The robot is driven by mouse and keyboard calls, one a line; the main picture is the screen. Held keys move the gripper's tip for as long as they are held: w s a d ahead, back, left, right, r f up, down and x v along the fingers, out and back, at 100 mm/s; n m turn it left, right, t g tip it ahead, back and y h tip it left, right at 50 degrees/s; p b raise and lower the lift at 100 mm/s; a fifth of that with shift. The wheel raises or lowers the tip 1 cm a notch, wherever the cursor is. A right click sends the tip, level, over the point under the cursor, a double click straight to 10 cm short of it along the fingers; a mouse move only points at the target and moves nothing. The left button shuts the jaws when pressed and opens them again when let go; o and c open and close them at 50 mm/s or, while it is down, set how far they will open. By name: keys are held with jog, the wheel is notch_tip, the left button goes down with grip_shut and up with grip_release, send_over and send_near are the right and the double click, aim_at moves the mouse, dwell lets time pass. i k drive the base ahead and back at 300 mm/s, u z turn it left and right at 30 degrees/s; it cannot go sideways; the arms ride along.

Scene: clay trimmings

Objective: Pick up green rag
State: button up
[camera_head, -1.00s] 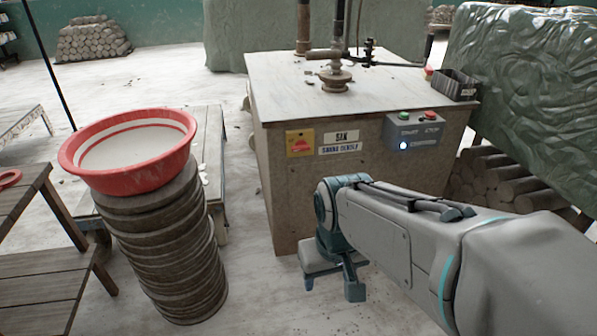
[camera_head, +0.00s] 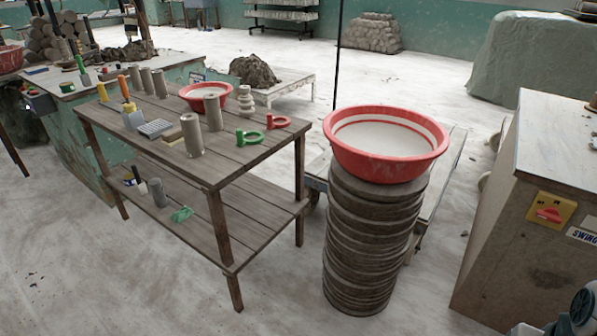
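A small green item (camera_head: 181,214), possibly the green rag, lies on the lower shelf of the wooden table (camera_head: 226,168), near its front edge. It is too small to tell whether it is cloth. It lies just right of a grey cylinder (camera_head: 158,192). Only my wrist shows at the bottom right corner; my gripper's fingers are outside the picture, far from the green item.
The table's upper shelf holds grey clay cylinders (camera_head: 191,134), a green ring-shaped item (camera_head: 249,137), a red one (camera_head: 278,122) and a red bowl (camera_head: 206,95). A red basin (camera_head: 386,143) tops a stack of discs (camera_head: 372,240) right of the table. Floor is clear in front.

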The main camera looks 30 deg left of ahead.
aim_at(185, 211)
jog(key=u, duration=2.2)
